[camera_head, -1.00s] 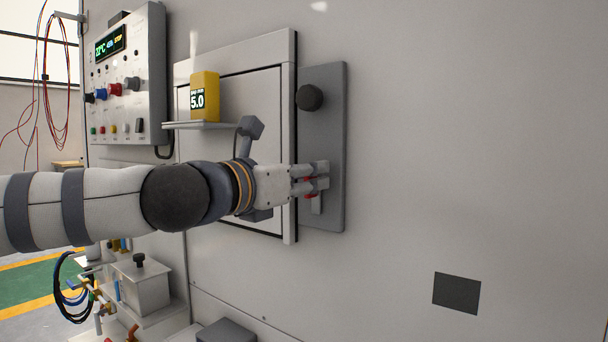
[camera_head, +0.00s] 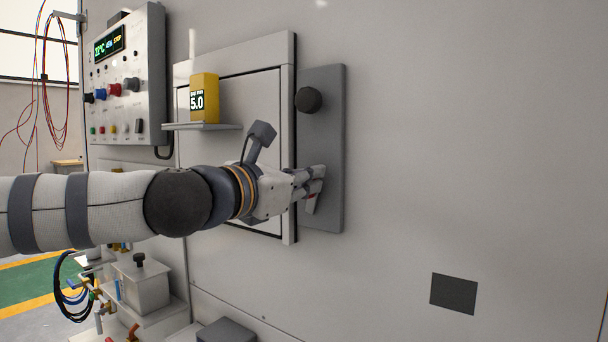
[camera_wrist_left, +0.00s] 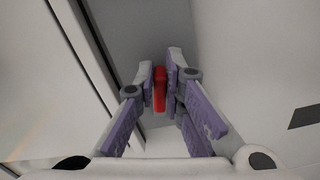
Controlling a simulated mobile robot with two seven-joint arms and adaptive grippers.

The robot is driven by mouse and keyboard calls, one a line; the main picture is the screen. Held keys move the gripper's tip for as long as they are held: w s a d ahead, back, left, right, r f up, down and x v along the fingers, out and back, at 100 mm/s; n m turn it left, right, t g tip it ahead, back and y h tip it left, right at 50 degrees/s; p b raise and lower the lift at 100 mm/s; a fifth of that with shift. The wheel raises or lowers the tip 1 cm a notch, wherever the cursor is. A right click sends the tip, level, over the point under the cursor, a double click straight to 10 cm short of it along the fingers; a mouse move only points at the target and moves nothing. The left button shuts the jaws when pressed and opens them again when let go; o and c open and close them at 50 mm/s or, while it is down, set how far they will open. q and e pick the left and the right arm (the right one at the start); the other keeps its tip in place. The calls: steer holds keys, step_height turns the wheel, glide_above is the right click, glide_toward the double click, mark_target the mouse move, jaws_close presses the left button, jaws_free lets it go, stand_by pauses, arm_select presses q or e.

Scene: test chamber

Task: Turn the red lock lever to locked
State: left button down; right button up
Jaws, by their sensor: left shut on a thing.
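The red lock lever (camera_wrist_left: 160,88) shows between my left gripper's fingertips in the left wrist view. In the head view only a small red part of the lever (camera_head: 312,196) shows; the fingers hide most of it. My left gripper (camera_head: 314,185) is shut on the lever, in front of the grey lock plate (camera_head: 322,110). In the left wrist view the gripper (camera_wrist_left: 160,80) has a fingertip on each side of the lever. The gripper is rolled, with its fingers tilted. My right gripper is not in view.
A round black knob (camera_head: 308,100) sits on the plate above my gripper. The chamber door (camera_head: 262,100) is to the left, with a shelf (camera_head: 205,126) holding a yellow meter (camera_head: 203,97). A control panel (camera_head: 125,75) is further left.

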arm_select(q)
steer(key=m, duration=0.2)
steer(key=m+p, duration=0.1)
steer(key=m, duration=0.2)
steer(key=d+m, duration=0.1)
steer(key=m, duration=0.2)
steer(key=shift+s+f+p, duration=0.25)
steer(key=shift+s+p, duration=0.05)
steer(key=shift+s, duration=0.05)
steer(key=m, duration=0.3)
steer(key=m+p, duration=0.1)
steer(key=m, duration=0.1)
steer(key=shift+f, duration=0.35)
steer(key=shift+f+m, duration=0.25)
steer(key=shift+m, duration=0.85)
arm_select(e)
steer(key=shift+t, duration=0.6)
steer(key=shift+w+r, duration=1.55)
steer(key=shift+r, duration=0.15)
arm_select(q)
steer(key=c, duration=1.7)
jaws_free()
